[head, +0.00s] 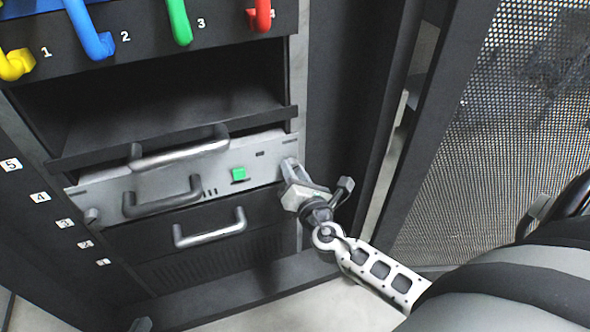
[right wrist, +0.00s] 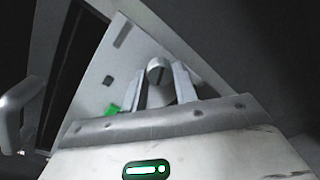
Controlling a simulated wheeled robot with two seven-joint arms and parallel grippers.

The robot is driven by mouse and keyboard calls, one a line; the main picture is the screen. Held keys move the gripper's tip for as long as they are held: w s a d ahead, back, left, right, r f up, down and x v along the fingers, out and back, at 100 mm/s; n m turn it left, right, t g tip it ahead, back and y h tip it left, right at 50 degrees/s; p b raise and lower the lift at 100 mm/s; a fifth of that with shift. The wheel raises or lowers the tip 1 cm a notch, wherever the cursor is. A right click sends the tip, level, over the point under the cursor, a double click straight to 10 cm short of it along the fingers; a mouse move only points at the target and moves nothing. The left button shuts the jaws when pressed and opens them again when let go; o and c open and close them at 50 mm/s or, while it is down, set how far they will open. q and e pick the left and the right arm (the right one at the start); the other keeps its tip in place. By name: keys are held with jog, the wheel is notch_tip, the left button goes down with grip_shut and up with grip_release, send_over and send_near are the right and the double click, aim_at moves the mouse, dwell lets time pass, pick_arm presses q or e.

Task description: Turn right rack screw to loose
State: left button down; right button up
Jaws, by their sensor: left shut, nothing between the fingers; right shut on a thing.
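The silver server unit (head: 215,172) with a green square sits in the rack, its handle at the front. My right gripper (head: 290,170) is shut on the right rack screw at the unit's right end. In the right wrist view the rounded grey head of the right rack screw (right wrist: 156,70) shows between the two fingers (right wrist: 162,88). The screw is mostly hidden by the fingers in the head view. The left rack screw (head: 91,215) is a small grey knob at the unit's left end. Only a dark tip of my left gripper (head: 141,325) shows at the bottom edge; it is empty.
Numbered yellow, blue (head: 90,32), green (head: 179,20) and red hooks hang above an empty bay (head: 180,100). A dark unit with a handle (head: 210,232) lies below. A perforated door (head: 490,130) stands open at the right.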

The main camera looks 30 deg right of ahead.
jog(key=shift+n, duration=0.4)
jog(key=o, duration=1)
jog(key=shift+c, duration=0.2)
jog(key=shift+s, duration=0.1)
